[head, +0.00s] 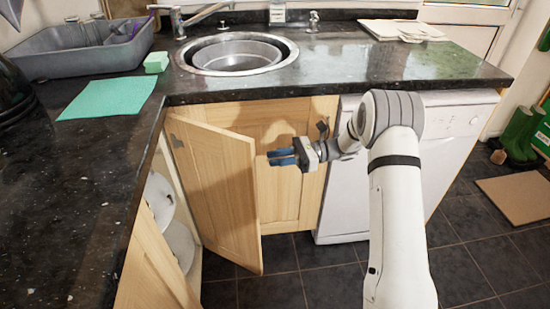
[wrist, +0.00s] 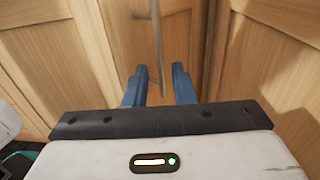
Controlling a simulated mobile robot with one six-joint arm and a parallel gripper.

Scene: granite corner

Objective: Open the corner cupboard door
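A pale wooden door (head: 222,190) stands ajar below the left worktop; plates show through the gap at its left. Another wooden panel (head: 286,196) stands behind it in the corner, beside the white appliance. My gripper (head: 270,157) points left, with its blue fingers in front of this panel and to the right of the ajar door. In the wrist view, the fingers of my gripper (wrist: 159,80) are apart. A thin upright bar (wrist: 157,42), which looks like a handle, shows between them. I cannot tell whether they touch it. Which panel carries the bar is unclear.
A white appliance (head: 350,205) closes the right side of the corner. The dark worktop (head: 340,72) overhangs the panels. Plates (head: 180,246) stand inside the left cupboard. The dark tiled floor (head: 330,285) in front is clear.

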